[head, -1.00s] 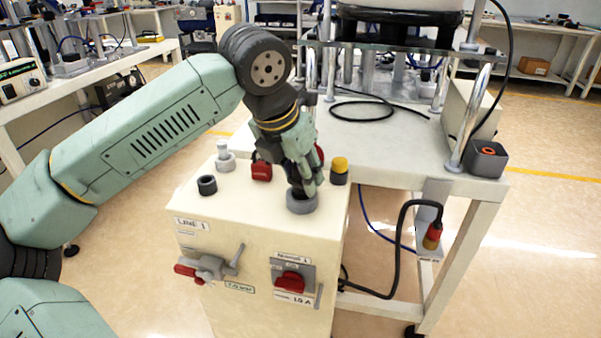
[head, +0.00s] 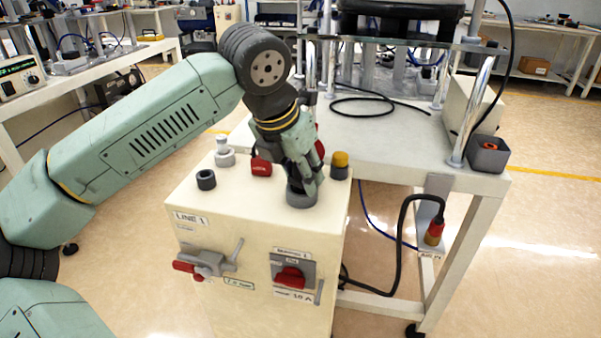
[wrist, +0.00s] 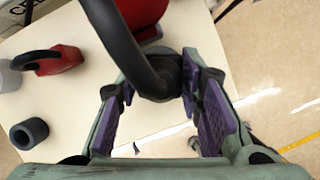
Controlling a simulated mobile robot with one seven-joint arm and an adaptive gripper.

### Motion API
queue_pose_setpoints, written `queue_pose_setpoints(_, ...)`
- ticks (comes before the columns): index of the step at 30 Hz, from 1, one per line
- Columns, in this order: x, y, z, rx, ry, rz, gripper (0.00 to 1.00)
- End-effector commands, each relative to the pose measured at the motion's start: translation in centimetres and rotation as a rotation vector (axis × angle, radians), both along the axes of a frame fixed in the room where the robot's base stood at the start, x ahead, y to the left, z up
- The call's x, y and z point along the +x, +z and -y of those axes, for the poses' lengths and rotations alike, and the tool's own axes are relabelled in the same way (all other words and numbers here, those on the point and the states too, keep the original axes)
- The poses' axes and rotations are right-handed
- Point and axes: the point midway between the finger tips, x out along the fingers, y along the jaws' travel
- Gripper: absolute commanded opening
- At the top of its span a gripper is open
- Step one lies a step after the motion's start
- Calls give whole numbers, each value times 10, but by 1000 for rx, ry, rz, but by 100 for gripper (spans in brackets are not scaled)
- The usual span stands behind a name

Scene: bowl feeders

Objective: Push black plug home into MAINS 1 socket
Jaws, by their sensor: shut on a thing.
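The black plug (wrist: 155,80) with its thick black cable sits between my gripper's purple-padded fingers in the wrist view. My gripper (head: 309,191) is shut on it, pointing down at the top of a cream cabinet (head: 240,210). In the head view the fingertips are right at a grey round socket (head: 301,201) near the cabinet's right front edge. This looks like the MAINS 1 socket, but no readable label marks it. The plug's lower end is hidden by the fingers and the socket, so I cannot tell how deep it sits.
A dark ring (head: 206,180), a grey-white post fitting (head: 224,155), a red padlock-like part (head: 261,167) and a yellow-topped dark button (head: 340,165) stand on the cabinet around my gripper. The cabinet front carries a red rotary switch (head: 290,277). A white bench (head: 400,150) adjoins behind.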

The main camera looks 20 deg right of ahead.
Motion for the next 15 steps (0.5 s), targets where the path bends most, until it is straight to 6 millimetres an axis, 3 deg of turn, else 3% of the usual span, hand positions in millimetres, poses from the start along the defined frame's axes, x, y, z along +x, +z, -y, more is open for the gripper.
queue_pose_setpoints(15,-3,-18,-1,15,-5,-12,0)
